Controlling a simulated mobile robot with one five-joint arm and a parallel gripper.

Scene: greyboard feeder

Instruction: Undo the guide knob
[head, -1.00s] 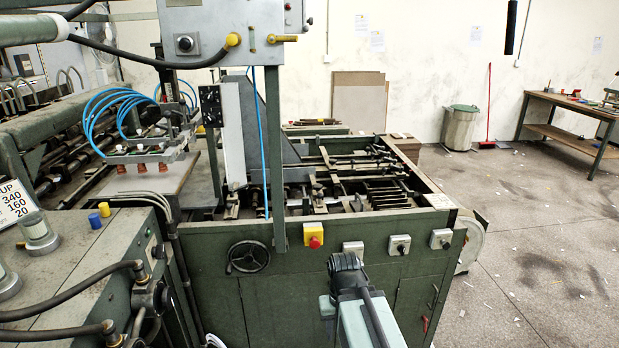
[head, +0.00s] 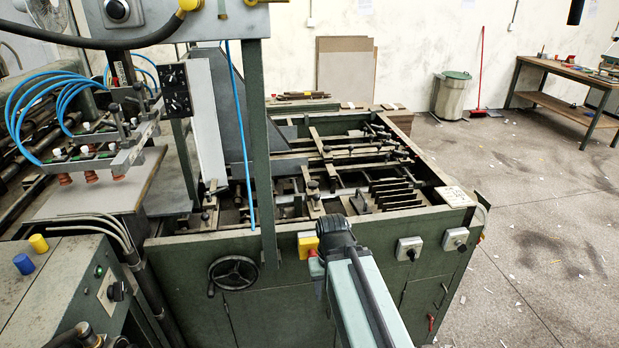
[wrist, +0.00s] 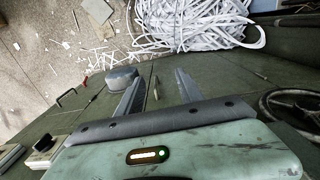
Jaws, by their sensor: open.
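The machine's open bed (head: 340,170) holds guide bars and several small dark knobs, one of them a knob (head: 313,187) on a flat bar near the middle. I cannot tell which one is the guide knob. My arm rises from the bottom of the head view in front of the machine's front panel, below the bed's rim. My gripper (wrist: 155,88) shows in the wrist view with its two grey fingers apart and nothing between them. It faces down along the green panel, and no guide knob shows in that view.
The front panel carries a handwheel (head: 233,275), a yellow switch box (head: 307,244) partly behind my arm, and grey switch boxes (head: 409,249). A post (head: 262,150) stands before the bed. A heap of white paper strips (wrist: 195,25) lies beyond my fingers. Floor at right is mostly clear.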

